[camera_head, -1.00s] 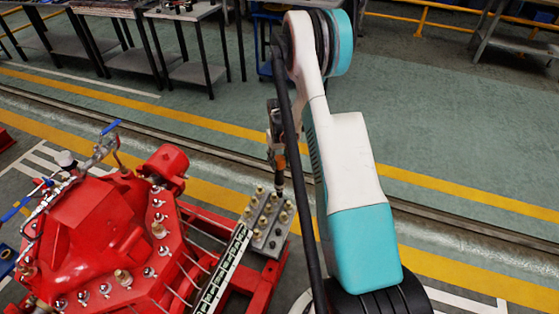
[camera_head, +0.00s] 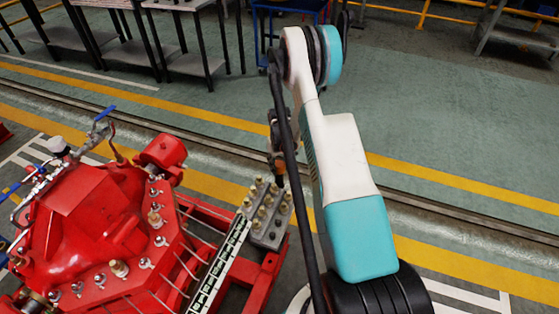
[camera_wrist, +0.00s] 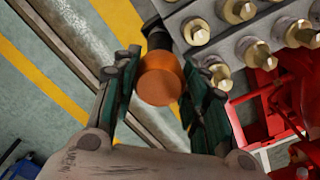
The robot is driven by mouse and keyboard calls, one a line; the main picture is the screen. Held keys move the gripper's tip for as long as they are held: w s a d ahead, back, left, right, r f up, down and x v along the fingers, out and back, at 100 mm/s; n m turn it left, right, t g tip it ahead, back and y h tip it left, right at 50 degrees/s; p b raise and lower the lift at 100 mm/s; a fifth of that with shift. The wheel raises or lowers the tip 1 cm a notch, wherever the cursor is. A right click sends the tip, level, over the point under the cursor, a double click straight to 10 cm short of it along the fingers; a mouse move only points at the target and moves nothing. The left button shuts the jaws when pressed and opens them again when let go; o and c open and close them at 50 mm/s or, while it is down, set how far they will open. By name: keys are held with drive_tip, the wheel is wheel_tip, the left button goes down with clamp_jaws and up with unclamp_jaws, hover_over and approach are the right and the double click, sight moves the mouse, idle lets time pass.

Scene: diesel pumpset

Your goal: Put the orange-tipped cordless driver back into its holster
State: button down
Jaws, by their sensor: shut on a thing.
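The orange-tipped driver shows in the wrist view as a round orange body (camera_wrist: 161,79) with a dark end (camera_wrist: 156,36) beyond it. My gripper (camera_wrist: 158,92) has its two dark green fingers on either side of the orange body, shut on it. In the head view my gripper (camera_head: 274,135) hangs under the arm, partly hidden by a dark hose. The driver (camera_head: 278,166) points down, its dark end close to the grey block with brass bolts (camera_head: 266,236). Whether it touches the block cannot be told. I cannot make out a holster.
The red pump casing (camera_head: 80,215) with many studs stands at left, on a red frame (camera_head: 262,288). The grey block also shows in the wrist view (camera_wrist: 187,18). Work tables (camera_head: 190,65) stand at the back. The green floor at right is clear.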

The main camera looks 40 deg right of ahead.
sight(279, 174)
drive_tip(key=shift+f, duration=2.8)
drive_tip(key=c, duration=0.9)
unclamp_jaws()
drive_tip(key=shift+o, duration=0.2)
wheel_tip(279, 174, up, 12)
